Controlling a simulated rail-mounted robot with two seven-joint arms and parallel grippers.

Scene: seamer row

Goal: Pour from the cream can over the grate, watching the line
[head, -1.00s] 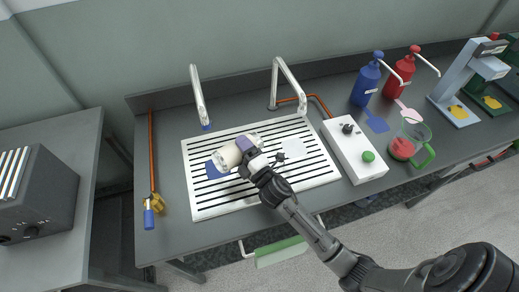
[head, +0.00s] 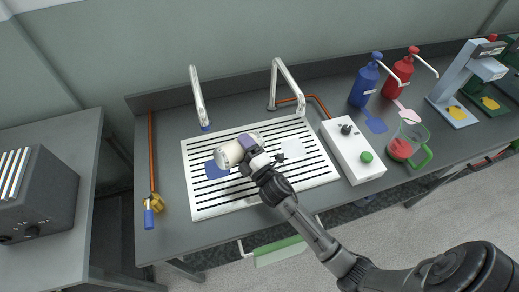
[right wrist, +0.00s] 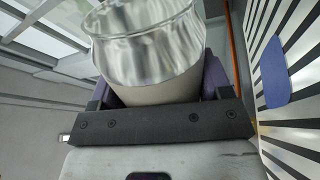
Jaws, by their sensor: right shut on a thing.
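The cream can (head: 231,153) is a pale cylinder with a shiny metal end, tilted nearly onto its side above the grate. My right gripper (head: 249,146) is shut on it; in the right wrist view the cream can (right wrist: 155,55) sits between the purple finger pads. The grate (head: 310,179) is a white slatted panel with black slots, lying on the bench. A blue patch (head: 214,170) shows on the grate beside the can, and a pale patch (head: 290,146) lies to the right. I cannot see the can's contents. My left gripper is not in view.
Two bent metal spouts, left (head: 199,98) and right (head: 287,84), stand behind the grate. A white control box (head: 353,150) with a green button is at its right, near a jug (head: 407,146) with red contents. Blue (head: 365,80) and red (head: 399,70) pump bottles stand farther back.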

